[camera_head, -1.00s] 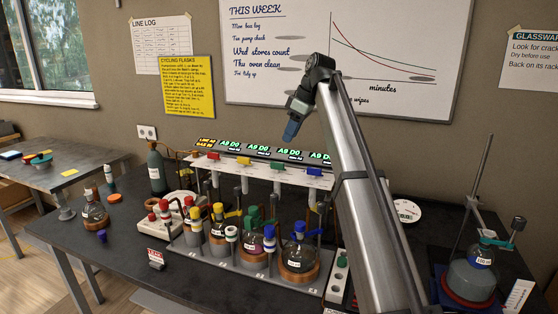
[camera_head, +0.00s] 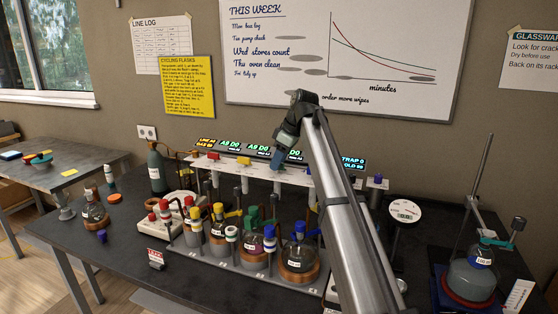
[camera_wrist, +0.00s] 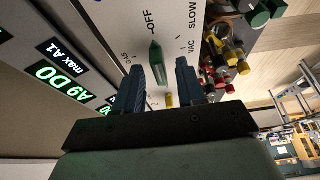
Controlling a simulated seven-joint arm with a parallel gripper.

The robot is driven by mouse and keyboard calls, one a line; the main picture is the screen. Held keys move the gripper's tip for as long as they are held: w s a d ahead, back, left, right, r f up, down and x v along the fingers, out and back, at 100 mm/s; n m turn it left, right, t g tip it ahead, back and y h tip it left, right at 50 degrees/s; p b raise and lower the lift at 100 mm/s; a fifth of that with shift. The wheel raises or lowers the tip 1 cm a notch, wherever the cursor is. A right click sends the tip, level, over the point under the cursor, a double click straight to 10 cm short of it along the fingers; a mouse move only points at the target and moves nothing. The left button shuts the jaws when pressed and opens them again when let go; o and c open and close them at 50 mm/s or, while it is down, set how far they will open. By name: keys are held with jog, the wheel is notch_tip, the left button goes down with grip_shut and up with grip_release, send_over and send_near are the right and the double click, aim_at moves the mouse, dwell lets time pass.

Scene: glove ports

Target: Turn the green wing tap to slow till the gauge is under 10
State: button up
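The green wing tap (camera_wrist: 157,62) sits on a white panel (camera_wrist: 185,12) marked OFF, SLOW, VAC and GAS. Its pointed end is toward OFF. My gripper (camera_wrist: 161,66) is open, with one blue finger on each side of the tap in the wrist view; I cannot tell whether they reach down around it. In the head view my gripper (camera_head: 278,160) is over the tap rail (camera_head: 260,170) and hides the green tap. The round white gauge (camera_head: 404,211) stands right of my arm; its reading is too small to tell.
A red tap (camera_head: 213,156) and a yellow tap (camera_head: 243,161) are to the left on the rail. Lit displays (camera_head: 257,146) run behind it. Capped flasks (camera_head: 299,256) stand in front, below. A stirrer with a flask (camera_head: 470,275) is far right.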

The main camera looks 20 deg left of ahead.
grip_shut()
jog(key=shift+m, duration=0.3)
dwell(0.3)
jog(key=m+t, duration=0.2)
jog(key=m, duration=0.2)
jog(key=shift+s, duration=0.2)
jog(key=m, duration=0.3)
jog(key=m+t+h, duration=0.1)
jog(key=m, duration=0.2)
jog(key=shift+a+t+h, duration=0.15)
jog(key=shift+t+h, duration=0.15)
dwell(0.3)
